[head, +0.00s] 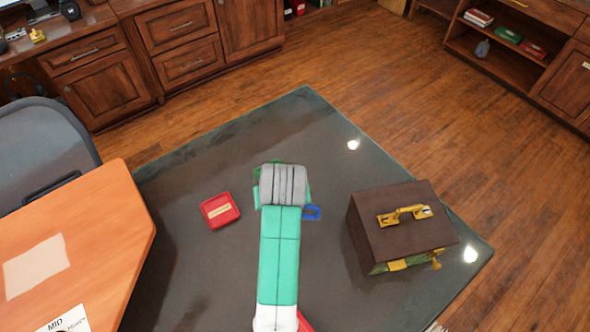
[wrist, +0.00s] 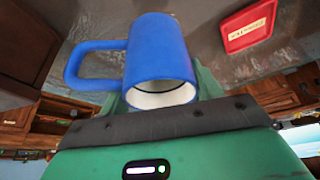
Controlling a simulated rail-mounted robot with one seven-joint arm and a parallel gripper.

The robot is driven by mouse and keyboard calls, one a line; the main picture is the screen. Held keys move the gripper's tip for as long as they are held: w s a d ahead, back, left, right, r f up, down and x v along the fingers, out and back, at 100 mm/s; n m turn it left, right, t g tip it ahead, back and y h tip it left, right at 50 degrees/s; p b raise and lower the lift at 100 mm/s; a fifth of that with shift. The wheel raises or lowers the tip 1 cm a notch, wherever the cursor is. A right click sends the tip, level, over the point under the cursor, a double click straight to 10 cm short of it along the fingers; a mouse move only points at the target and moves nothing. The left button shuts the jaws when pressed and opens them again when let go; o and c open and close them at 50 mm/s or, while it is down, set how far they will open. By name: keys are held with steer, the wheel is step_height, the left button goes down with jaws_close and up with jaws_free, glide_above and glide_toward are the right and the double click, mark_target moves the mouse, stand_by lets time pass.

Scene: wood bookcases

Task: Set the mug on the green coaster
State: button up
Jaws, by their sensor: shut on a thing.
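The blue mug (wrist: 160,52) is between the green fingers of my gripper (wrist: 160,92) in the wrist view. Its white-lined mouth faces the camera and its handle sticks out to the left. In the head view only the blue handle (head: 312,212) shows, right of my gripper (head: 283,190), which is shut on the mug. A thin green edge (head: 266,167) shows just behind my gripper; it may be the green coaster, but my arm hides most of it. I cannot tell how far the mug is above the table.
A red labelled square (head: 220,210) lies left of my gripper on the dark table (head: 180,270). A brown box with gold handle (head: 405,225) stands to the right. Another red thing (head: 304,322) is partly hidden by my arm. An orange desk (head: 100,220) is at left.

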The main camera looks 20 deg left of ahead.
steer(key=shift+w, duration=0.1)
steer(key=w+a+f+b, duration=0.1)
steer(key=w+a+b, duration=0.5)
steer(key=w, duration=0.7)
steer(key=shift+w+a+f+b, duration=0.2)
steer(key=shift+w+a+b, duration=0.2)
steer(key=shift+a, duration=0.3)
steer(key=shift+s+f+b, duration=0.1)
steer(key=shift+f+b, duration=0.8)
steer(key=shift+f, duration=0.9)
steer(key=shift+f, duration=0.1)
steer(key=o, duration=1.2)
steer(key=p+v, duration=0.5)
steer(key=v, duration=0.7)
